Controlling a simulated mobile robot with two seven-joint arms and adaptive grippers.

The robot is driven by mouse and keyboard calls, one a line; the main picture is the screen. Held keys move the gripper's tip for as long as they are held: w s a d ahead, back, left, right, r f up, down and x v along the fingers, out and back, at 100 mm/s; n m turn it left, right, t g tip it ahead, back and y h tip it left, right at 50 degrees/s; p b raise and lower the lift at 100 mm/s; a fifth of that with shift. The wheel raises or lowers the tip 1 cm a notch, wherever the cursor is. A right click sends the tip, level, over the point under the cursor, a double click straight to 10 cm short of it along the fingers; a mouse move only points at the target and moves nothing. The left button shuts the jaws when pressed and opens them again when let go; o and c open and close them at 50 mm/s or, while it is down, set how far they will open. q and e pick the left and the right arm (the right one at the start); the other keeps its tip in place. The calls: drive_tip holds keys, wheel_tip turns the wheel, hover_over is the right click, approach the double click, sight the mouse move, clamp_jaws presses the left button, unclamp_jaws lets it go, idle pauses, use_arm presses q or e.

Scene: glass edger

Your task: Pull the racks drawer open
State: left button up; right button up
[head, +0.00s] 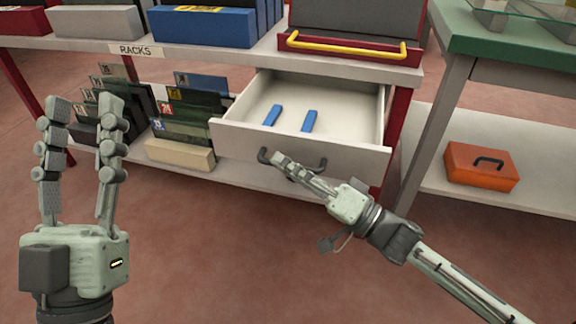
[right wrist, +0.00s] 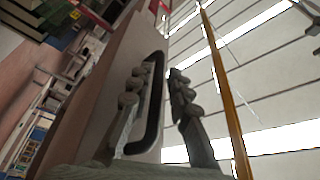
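The racks drawer (head: 303,147) is a pale drawer under the shelf labelled RACKS (head: 136,50). It stands open, its inside showing. Its dark bar handle (head: 263,156) is on the front panel, partly hidden by my right gripper. My right gripper (head: 279,160) is at the handle, fingers close together. In the right wrist view the dark handle (right wrist: 157,70) runs between the two fingers of the gripper (right wrist: 160,75), which lean in around it. My left gripper (head: 84,103) is open and empty at the left, fingers up, away from the drawer.
Two blue pieces (head: 309,121) lie in the drawer. Upright dark panels in racks (head: 182,120) stand left of it on the lower shelf. An orange case (head: 481,167) sits on a low shelf at right. Floor in front of the drawer is clear.

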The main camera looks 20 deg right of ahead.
sight(303, 157)
drive_tip(key=shift+c, duration=0.2)
clamp_jaws()
drive_tip(key=shift+r, duration=0.1)
drive_tip(key=shift+w+d, duration=0.1)
drive_tip(key=shift+w, duration=0.1)
drive_tip(key=w+d, duration=0.1)
drive_tip(key=w+d+p, duration=0.1)
drive_tip(key=w, duration=0.1)
drive_tip(key=shift+w+d, duration=0.15)
drive_tip(key=shift+o, duration=0.2)
unclamp_jaws()
drive_tip(key=shift+r, duration=0.1)
use_arm(q)
drive_tip(key=shift+w+d+f+g, duration=0.3)
drive_tip(key=shift+w+f+g, duration=0.1)
drive_tip(key=shift+f+g, duration=0.2)
drive_tip(key=shift+w+d+f+g, duration=0.25)
drive_tip(key=shift+w+f+g, duration=0.15)
drive_tip(key=shift+f+g, duration=0.2)
